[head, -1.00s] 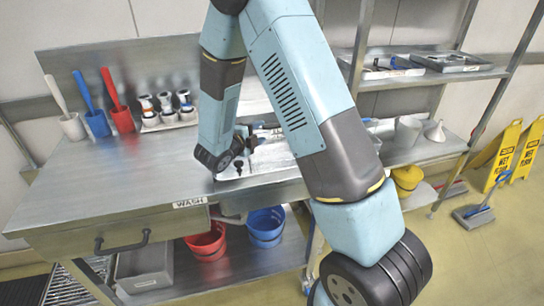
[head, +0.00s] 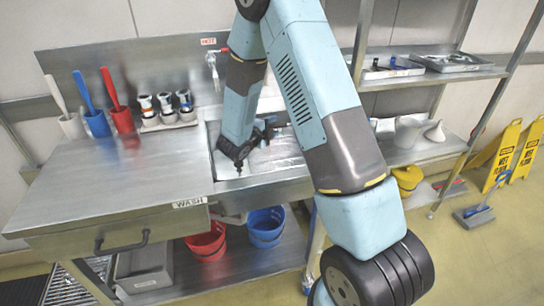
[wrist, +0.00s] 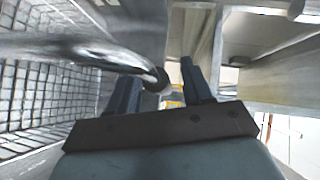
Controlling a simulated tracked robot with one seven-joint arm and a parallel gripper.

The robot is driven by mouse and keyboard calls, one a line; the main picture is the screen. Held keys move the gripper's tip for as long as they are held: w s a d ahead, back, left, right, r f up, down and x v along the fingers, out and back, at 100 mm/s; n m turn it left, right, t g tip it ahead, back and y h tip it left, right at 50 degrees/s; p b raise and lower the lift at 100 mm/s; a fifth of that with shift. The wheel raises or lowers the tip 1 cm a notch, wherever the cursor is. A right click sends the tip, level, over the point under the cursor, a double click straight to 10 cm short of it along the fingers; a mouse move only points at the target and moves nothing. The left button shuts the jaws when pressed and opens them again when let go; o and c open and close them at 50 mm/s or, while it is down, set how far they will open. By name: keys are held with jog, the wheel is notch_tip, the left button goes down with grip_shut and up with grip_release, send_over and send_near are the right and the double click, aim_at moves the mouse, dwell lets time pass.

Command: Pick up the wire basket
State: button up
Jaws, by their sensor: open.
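The wire basket (wrist: 40,100) shows in the wrist view as a grey wire mesh wall along the left side, close to my gripper (wrist: 161,72). My gripper's two dark fingers are apart. A thick shiny curved metal bar reaches in from the left, and its dark end appears between the fingers; I cannot tell whether it belongs to the basket. In the head view my gripper (head: 253,150) points down over the sink (head: 225,172). I cannot make out the basket there; my arm covers part of the sink.
A red-handled tap (head: 213,68) stands behind the sink. Three bottles (head: 165,105) and red (head: 122,120), blue (head: 97,124) and white holders stand left of it. Shelving (head: 435,75) stands to the right. The counter's left front (head: 110,180) is clear.

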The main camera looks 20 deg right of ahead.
jog(key=shift+c, duration=0.5)
grip_shut()
